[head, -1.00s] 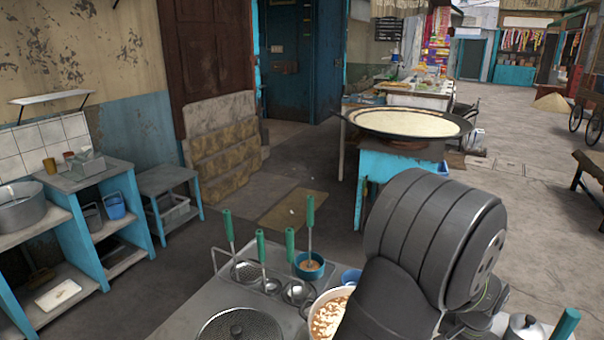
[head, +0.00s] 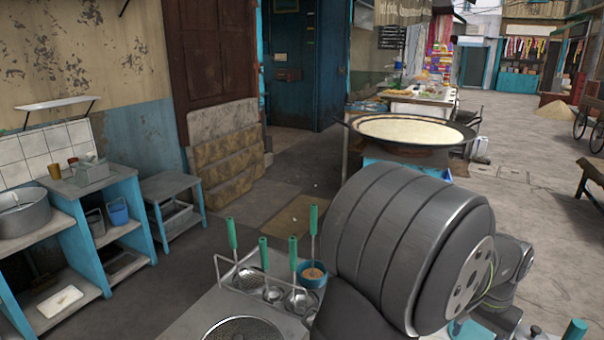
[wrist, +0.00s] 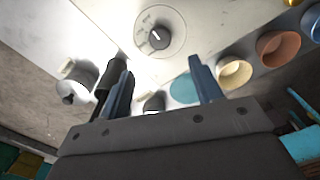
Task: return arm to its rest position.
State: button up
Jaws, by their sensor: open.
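My gripper (wrist: 158,92) shows in the wrist view with its two fingers apart and nothing between them. It hangs over or in front of a pale counter panel (wrist: 130,30) that has a round control knob (wrist: 158,38). In the head view my thick grey arm fills the lower right; the gripper itself cannot be made out there. The arm covers part of the steel worktop and the pot that stands on it.
Green-handled ladles (head: 264,262) stand in a rack on the steel worktop (head: 185,328). A large wide pan (head: 412,130) sits behind my arm. Cups (wrist: 277,47) line the wrist view's right side, and a small metal pot (wrist: 77,80) is at left. Open floor lies at right.

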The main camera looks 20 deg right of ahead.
notch_tip(320, 180, up, 7)
notch_tip(320, 180, down, 17)
jog(key=shift+f, duration=0.4)
jog(key=n, duration=0.8)
jog(key=shift+r, duration=0.1)
notch_tip(320, 180, up, 6)
jog(key=shift+f, duration=0.1)
